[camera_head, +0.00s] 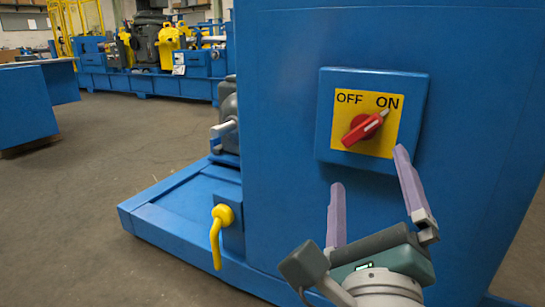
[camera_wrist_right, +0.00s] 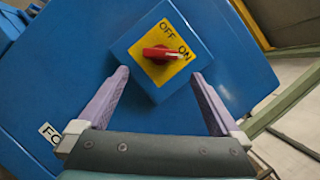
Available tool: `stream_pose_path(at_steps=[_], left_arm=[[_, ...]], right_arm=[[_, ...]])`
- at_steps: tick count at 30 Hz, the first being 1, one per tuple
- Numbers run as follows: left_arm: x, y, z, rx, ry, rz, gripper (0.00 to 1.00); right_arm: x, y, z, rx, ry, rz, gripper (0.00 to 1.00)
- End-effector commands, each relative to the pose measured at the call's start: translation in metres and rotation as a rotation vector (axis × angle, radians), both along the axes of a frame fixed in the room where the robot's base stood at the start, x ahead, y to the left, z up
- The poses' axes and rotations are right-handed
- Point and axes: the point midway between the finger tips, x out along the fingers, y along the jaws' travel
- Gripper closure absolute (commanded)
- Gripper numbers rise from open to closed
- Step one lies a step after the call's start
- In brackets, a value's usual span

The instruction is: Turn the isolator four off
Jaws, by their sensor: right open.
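The isolator is a blue box (camera_head: 323,110) with a yellow plate (camera_head: 349,112) on the side of a blue machine. Its red rotary knob (camera_head: 366,130) has a white mark pointing up and right at the ON label. The OFF label is on the plate's upper left. My right gripper (camera_head: 369,168) is open and empty below the box, with its two purple fingers apart. In the right wrist view, the red knob (camera_wrist_right: 161,53) lies beyond and between the open fingers (camera_wrist_right: 160,78), apart from them. My left gripper is not seen.
The blue machine cabinet (camera_head: 280,60) fills the right side. A yellow handle (camera_head: 219,232) sticks out low on its left, above a blue base ledge (camera_head: 165,215). A partly hidden label (camera_wrist_right: 52,137) shows in the wrist view. Grey floor (camera_head: 70,230) is open at left.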

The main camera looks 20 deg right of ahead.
Motion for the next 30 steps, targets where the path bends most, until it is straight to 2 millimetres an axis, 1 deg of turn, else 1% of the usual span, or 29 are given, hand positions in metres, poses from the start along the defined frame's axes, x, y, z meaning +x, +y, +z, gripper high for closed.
stream_pose_path(at_steps=[5, 9, 15, 19, 26, 27, 30], left_arm=[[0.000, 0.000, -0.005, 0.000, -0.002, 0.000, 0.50], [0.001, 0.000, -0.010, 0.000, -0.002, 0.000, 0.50], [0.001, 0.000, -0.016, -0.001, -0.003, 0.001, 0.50], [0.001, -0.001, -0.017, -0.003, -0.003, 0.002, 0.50], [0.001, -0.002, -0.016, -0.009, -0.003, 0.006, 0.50], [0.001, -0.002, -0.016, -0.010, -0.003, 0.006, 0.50], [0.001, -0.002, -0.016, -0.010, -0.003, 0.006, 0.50]], right_arm=[[0.023, -0.016, 0.009, -0.003, -0.006, -0.002, 0.00], [0.046, -0.030, 0.016, -0.002, -0.005, -0.001, 0.00], [0.069, -0.045, 0.024, -0.003, -0.002, -0.001, 0.00], [0.075, -0.049, 0.026, -0.003, 0.000, 0.001, 0.00], [0.076, -0.049, 0.027, -0.003, 0.001, 0.001, 0.00], [0.076, -0.050, 0.027, -0.003, 0.001, 0.001, 0.01], [0.076, -0.050, 0.027, -0.003, 0.001, 0.001, 0.12]])
